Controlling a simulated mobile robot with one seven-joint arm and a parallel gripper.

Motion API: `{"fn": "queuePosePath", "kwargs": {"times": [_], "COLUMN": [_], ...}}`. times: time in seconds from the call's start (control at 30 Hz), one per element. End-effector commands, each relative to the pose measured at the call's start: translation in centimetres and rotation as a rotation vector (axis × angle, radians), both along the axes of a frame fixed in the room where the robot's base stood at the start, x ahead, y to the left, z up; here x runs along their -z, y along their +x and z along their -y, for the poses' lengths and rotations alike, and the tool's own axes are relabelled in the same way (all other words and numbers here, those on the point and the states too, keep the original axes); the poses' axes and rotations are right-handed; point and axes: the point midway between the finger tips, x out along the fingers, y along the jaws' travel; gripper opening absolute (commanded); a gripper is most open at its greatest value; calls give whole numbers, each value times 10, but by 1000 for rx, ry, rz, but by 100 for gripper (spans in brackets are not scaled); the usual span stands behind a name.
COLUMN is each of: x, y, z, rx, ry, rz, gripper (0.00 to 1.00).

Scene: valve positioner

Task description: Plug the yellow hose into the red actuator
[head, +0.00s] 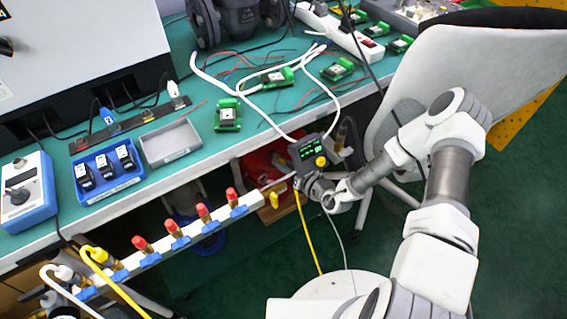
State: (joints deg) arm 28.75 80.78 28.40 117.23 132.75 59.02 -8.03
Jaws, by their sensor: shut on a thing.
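The yellow hose (307,232) hangs down from my gripper (299,184), which is shut on its upper end. The jaws are small and partly hidden here, and the hose tip cannot be made out. The red actuator (262,168) is below the bench edge, partly hidden by the bench and the manifold rail. A dark positioner box (307,148) with a green-lit screen and a yellow knob stands just above my gripper. My gripper is to the right of the red body. I cannot tell whether the hose touches a port.
A white manifold rail (190,243) with several red-capped fittings runs along the bench front. A yellow hose (112,280) and a white hose are at its left end. A grey chair (440,75) stands close behind my arm. The green bench (100,205) holds trays and boards.

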Motion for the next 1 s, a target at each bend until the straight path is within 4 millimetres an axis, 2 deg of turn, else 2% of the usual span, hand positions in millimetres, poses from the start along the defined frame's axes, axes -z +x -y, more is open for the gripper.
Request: {"fn": "queuePosePath", "kwargs": {"times": [0.03,0.33,1.0], "x": [-3,-2,-2], "y": [10,8,-18], "z": [-8,-7,11], "rx": [-3,-4,-3], "ry": [6,6,4], "rz": [18,16,13], "gripper": [0,0,0]}}
